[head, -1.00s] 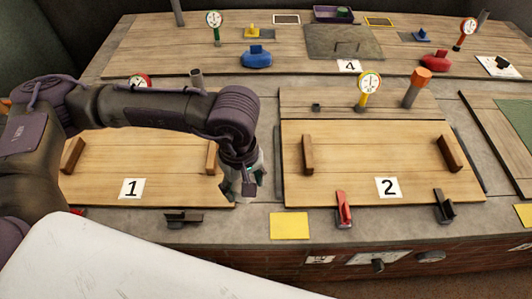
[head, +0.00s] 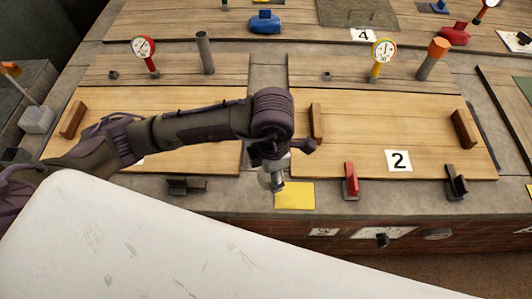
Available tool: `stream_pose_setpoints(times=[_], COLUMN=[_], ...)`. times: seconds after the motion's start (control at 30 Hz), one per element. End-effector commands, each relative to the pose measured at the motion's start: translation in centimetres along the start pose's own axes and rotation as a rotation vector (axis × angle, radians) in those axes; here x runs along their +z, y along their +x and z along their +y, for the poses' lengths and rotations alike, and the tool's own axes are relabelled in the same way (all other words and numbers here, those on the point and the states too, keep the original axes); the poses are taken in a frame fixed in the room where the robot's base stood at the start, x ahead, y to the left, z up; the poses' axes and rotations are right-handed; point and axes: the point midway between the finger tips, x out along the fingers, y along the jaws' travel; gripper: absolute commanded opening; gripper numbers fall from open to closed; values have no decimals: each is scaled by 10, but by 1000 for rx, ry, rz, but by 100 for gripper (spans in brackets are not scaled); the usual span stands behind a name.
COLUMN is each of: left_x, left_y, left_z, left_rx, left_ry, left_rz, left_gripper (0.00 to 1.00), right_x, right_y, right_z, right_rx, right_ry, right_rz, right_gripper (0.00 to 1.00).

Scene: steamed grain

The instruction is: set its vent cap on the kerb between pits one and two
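My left gripper (head: 276,183) points down over the stone strip between the two wooden lids, at the left edge of a yellow square (head: 294,196) on the front kerb (head: 235,206). Its fingers are small and partly hidden by the wrist, so I cannot tell whether they hold anything. Lid 2 (head: 400,118) lies to the right, and the other front lid (head: 215,112) to the left, its number hidden by my arm. Behind lid 2 a pipe wears an orange cap (head: 438,48). Behind the left lid a grey pipe (head: 205,52) stands uncapped. My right gripper is out of view.
Gauges, red (head: 144,49) and yellow (head: 381,55), stand behind the lids. A red clamp (head: 351,182) and dark clamps (head: 187,186) (head: 456,182) line the front edge. Wooden handles (head: 316,122) rise from the lids. The kerb right of the yellow square is clear up to the red clamp.

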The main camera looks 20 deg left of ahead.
Motion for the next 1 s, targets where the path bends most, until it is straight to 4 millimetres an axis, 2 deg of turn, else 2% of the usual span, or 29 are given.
stream_pose_setpoints(times=[0.1, 0.2, 0.33, 0.5, 0.73, 1.0], left_x=[4, 6, 9, 10, 10, 10], left_y=[16, 28, 36, 45, 76, 79], left_z=[28, 46, 60, 64, 64, 64], left_rx=[1, 0, -1, -1, -3, 0], left_ry=[-5, -3, 1, 3, 3, 4], left_rz=[3, 2, 0, 1, 1, -2], left_gripper=[29, 29, 29, 29, 29, 29], right_x=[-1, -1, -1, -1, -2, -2], right_y=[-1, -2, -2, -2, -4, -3], right_z=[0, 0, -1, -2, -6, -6], right_rx=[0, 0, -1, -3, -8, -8], right_ry=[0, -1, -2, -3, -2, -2], right_rz=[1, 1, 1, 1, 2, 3], right_gripper=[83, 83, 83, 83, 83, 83])
